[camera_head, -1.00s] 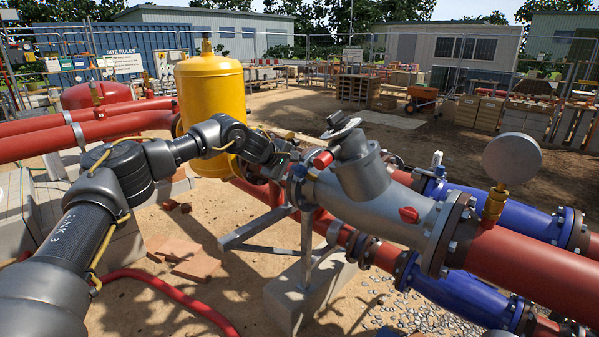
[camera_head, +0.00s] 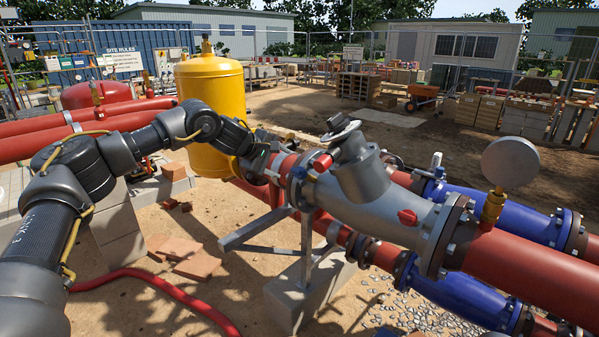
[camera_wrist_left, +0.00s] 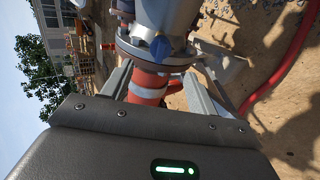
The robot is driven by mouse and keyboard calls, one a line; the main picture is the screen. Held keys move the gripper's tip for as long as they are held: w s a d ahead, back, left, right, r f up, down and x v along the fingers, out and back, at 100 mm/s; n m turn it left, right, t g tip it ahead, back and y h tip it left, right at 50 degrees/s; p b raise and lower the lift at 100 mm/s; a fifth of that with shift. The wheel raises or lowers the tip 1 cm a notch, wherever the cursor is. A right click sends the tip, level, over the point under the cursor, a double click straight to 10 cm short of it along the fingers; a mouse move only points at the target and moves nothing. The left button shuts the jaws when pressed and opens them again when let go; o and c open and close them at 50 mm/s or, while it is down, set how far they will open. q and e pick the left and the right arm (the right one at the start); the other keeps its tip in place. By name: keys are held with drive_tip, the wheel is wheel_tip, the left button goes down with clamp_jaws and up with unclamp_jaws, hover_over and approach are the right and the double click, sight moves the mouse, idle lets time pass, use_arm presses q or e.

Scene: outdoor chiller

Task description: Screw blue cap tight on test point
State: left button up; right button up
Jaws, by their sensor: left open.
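The blue cap (camera_wrist_left: 160,47) shows in the left wrist view on the grey valve body (camera_wrist_left: 168,15), close to its flange (camera_wrist_left: 155,57). I cannot tell how tightly it sits, and the test point beneath it is hidden. My left gripper (camera_head: 272,167) is beside the red pipe, left of the flange. In the left wrist view its fingers (camera_wrist_left: 160,72) are apart and empty, with the cap beyond them.
Red caps (camera_head: 407,216) sit on the valve body. A pressure gauge (camera_head: 511,162) stands at the right. A yellow tank (camera_head: 212,92) stands behind my left arm. A red hose (camera_head: 160,282) and loose bricks (camera_head: 197,265) lie on the sandy ground.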

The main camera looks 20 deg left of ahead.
use_arm(q)
drive_tip(key=v, duration=0.4)
drive_tip(key=shift+p, duration=0.35)
drive_tip(key=b+v, duration=0.3)
drive_tip(key=v, duration=0.8)
drive_tip(key=shift+a+f, duration=0.1)
drive_tip(key=shift+f, duration=0.05)
